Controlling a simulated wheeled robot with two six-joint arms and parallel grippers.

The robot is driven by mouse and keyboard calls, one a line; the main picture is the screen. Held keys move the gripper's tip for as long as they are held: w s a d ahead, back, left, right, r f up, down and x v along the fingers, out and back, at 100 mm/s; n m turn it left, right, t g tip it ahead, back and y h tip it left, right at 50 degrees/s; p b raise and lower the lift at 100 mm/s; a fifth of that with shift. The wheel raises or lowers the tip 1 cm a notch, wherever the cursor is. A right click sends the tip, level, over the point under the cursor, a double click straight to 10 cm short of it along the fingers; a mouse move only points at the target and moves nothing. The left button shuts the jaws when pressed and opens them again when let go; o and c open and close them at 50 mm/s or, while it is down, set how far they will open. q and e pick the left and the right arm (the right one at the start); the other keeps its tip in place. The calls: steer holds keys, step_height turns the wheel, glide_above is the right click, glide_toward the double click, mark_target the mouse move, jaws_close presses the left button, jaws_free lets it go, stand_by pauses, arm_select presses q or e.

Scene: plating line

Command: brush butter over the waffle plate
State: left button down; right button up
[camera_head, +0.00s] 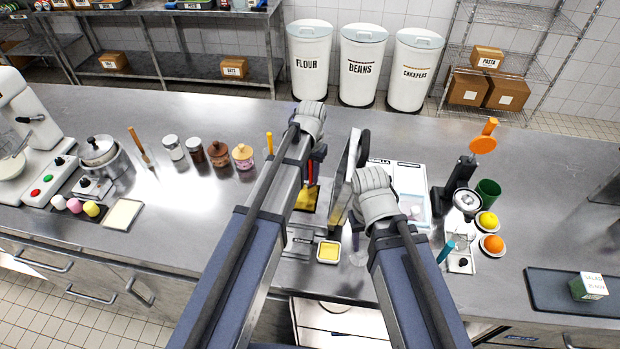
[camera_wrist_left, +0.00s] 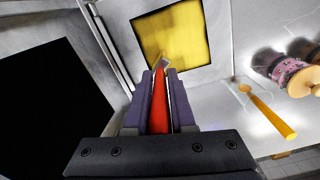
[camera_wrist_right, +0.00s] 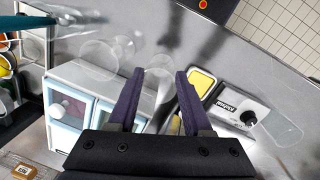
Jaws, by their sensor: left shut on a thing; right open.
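My left gripper (camera_wrist_left: 160,85) is shut on a red-handled brush (camera_wrist_left: 160,105). The brush points at the waffle plate (camera_wrist_left: 185,25), a dark-edged square with a yellow coating over much of its surface. The brush tip overlaps the plate's near edge in the left wrist view; I cannot tell whether it touches. In the head view the plate (camera_head: 304,200) shows yellow beside the raised lid (camera_head: 345,175), partly hidden by my left arm. The butter dish (camera_head: 328,252) stands in front of the waffle iron, also in the right wrist view (camera_wrist_right: 202,82). My right gripper (camera_wrist_right: 158,80) is open and empty.
A white box with clear compartments (camera_wrist_right: 70,85) stands near my right gripper. A juicer with fruit (camera_head: 488,222) is to the right.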

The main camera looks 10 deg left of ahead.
arm_select(q)
steer(key=shift+w, duration=1.75)
steer(key=shift+a, duration=0.65)
steer(key=shift+s, duration=1.85)
steer(key=shift+s+f, duration=0.1)
steer(key=shift+s, duration=1.75)
steer(key=shift+s, duration=0.1)
